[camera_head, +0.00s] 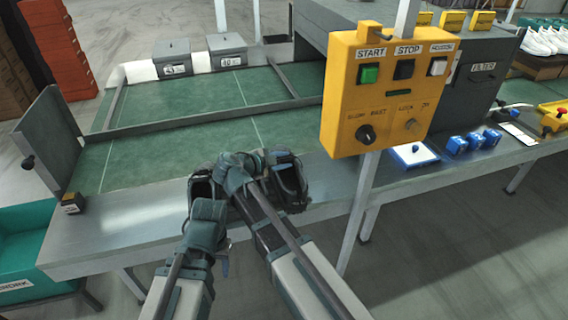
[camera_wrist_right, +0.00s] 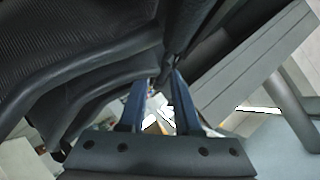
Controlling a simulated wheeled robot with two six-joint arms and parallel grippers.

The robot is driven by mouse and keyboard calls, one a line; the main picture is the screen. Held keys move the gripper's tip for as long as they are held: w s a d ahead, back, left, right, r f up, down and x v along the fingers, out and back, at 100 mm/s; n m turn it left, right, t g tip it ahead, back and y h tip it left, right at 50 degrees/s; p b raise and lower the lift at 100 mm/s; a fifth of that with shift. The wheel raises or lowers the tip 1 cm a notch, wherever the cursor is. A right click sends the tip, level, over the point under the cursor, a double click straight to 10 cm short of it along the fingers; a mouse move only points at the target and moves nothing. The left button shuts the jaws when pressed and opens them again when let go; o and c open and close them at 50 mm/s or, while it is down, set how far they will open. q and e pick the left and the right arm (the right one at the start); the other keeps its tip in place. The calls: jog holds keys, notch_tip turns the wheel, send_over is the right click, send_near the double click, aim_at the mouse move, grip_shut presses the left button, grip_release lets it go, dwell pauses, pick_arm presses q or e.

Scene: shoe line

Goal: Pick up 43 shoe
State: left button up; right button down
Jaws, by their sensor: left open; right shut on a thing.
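A dark shoe (camera_head: 287,182) is at the front edge of the bench, beside my right gripper (camera_head: 244,170). Another dark shoe-like form (camera_head: 200,190) shows left of that gripper, partly behind my left gripper (camera_head: 207,222). I cannot tell whether the two forms are a pair. In the right wrist view, dark ribbed shoe material (camera_wrist_right: 80,60) fills the upper left, close to the blue fingers. My right gripper is shut on a dark shoe; the contact is partly hidden. My left gripper is open, low in front of the bench edge; its fingertips are hard to see.
Two grey lidded boxes (camera_head: 172,60) labelled 43 and 40 stand at the back of the green belt (camera_head: 200,130). A yellow control panel (camera_head: 385,95) on a post stands to the right. A grey upright plate (camera_head: 50,140) and teal bin (camera_head: 35,250) are left.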

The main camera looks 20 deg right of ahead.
notch_tip(320, 180, up, 10)
jog(key=p, duration=0.9)
jog(key=shift+f, duration=0.1)
